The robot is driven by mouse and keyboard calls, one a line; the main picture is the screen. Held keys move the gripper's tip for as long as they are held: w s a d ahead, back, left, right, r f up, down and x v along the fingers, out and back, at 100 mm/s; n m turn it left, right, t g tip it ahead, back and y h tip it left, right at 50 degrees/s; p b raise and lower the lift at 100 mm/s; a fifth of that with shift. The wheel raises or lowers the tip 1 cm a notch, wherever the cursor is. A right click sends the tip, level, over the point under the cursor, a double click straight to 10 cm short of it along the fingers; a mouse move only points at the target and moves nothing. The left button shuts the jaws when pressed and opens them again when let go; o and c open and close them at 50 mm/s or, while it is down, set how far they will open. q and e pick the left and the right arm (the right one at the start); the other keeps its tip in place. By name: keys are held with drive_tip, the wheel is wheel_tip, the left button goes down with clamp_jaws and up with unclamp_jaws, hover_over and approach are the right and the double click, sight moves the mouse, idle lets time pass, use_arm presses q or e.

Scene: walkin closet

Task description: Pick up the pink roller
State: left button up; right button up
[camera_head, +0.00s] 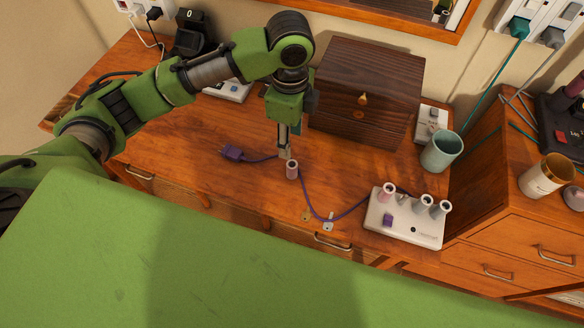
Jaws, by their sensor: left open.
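A small pink roller (291,171) stands upright on the wooden dresser top, near its middle. My left gripper (285,150) points down right at the roller's top end, from behind it in the picture. Its jaws are open, and I cannot tell whether they touch the roller. A white roller heater base (405,228) sits at the front right of the dresser top. It carries several rollers on its posts, the leftmost one (387,191) pinkish and the others greyish. My right gripper is not in view.
A dark wooden box (365,90) stands close behind and right of my left gripper. A purple cord with a plug (232,152) runs past the roller to the heater base. A green-grey cup (441,151) stands right of the box.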

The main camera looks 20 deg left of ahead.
sight(292, 170)
use_arm(q)
wheel_tip(292, 170, down, 8)
drive_tip(key=shift+r, duration=0.1)
drive_tip(key=shift+d+f+p, duration=0.15)
drive_tip(key=shift+f+p, duration=0.65)
drive_tip(key=shift+f, duration=2)
drive_tip(key=shift+w, duration=0.1)
drive_tip(key=c, duration=1.1)
